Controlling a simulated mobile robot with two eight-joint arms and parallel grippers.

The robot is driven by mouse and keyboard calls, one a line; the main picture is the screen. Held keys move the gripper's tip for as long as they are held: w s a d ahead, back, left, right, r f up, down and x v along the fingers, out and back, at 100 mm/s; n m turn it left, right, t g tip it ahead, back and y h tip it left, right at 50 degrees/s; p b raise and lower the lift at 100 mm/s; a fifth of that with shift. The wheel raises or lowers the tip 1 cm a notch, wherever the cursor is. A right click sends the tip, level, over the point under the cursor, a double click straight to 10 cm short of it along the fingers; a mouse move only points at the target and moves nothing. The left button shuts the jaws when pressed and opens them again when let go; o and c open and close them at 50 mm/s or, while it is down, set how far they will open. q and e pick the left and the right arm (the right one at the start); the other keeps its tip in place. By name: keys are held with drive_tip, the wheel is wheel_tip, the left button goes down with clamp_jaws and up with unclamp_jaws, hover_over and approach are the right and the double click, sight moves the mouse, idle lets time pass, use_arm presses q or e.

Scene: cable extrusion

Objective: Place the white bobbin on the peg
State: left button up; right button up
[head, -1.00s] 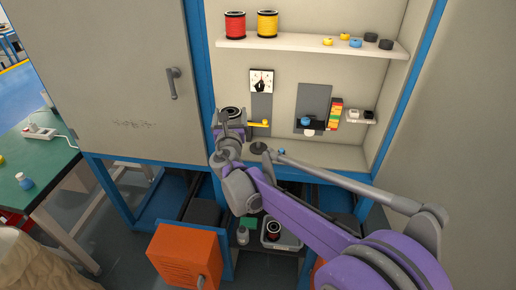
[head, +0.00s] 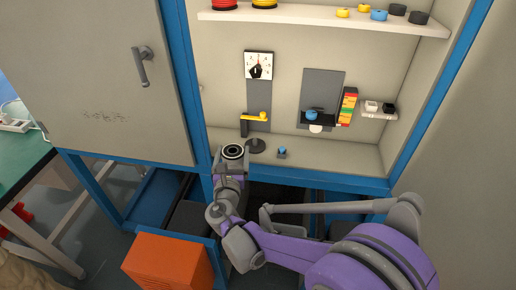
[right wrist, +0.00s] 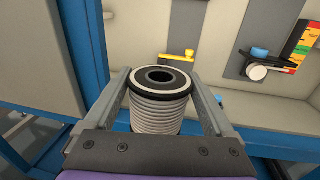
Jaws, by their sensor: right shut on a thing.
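The white bobbin (right wrist: 160,105) has a ribbed white body and a black top rim with a round hole. It stands about upright between the two fingers of my right gripper (right wrist: 158,80), which is shut on it. In the head view, the bobbin's top (head: 233,151) shows at the gripper (head: 231,165), in front of the cabinet's lower ledge. A dark round disc (head: 256,146) lies on that ledge, just right of the bobbin; I cannot tell whether it belongs to the peg. No peg shaft shows clearly. My left gripper is not in view.
Behind are a yellow lever (head: 258,116), a dial (head: 259,65) and a grey panel (head: 322,88). A small blue-topped piece (head: 282,152) sits right of the disc. The cabinet door (head: 100,75) is at left, an orange box (head: 168,262) below. The ledge's right part is clear.

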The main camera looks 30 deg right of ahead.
sight(241, 157)
drive_tip(key=b, duration=0.1)
drive_tip(key=d+m+h+b, duration=0.1)
drive_tip(key=s+d+g+b, duration=0.1)
drive_tip(key=shift+d+r+h, duration=0.25)
drive_tip(key=shift+h, duration=0.15)
drive_tip(key=shift+d+m, duration=0.25)
drive_tip(key=shift+m, duration=0.05)
drive_tip(key=x, duration=0.6)
drive_tip(key=f+b+x, duration=0.1)
drive_tip(key=x, duration=0.5)
drive_tip(key=f+b+x, duration=0.1)
drive_tip(key=x, duration=0.5)
drive_tip(key=shift+d, duration=0.25)
use_arm(q)
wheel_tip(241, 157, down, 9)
drive_tip(key=b, duration=0.1)
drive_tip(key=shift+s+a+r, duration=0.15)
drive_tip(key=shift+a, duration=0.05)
use_arm(e)
drive_tip(key=shift+s+f, duration=0.1)
drive_tip(key=shift+f, duration=2.4)
drive_tip(key=shift+f, duration=0.15)
drive_tip(key=o, duration=1.2)
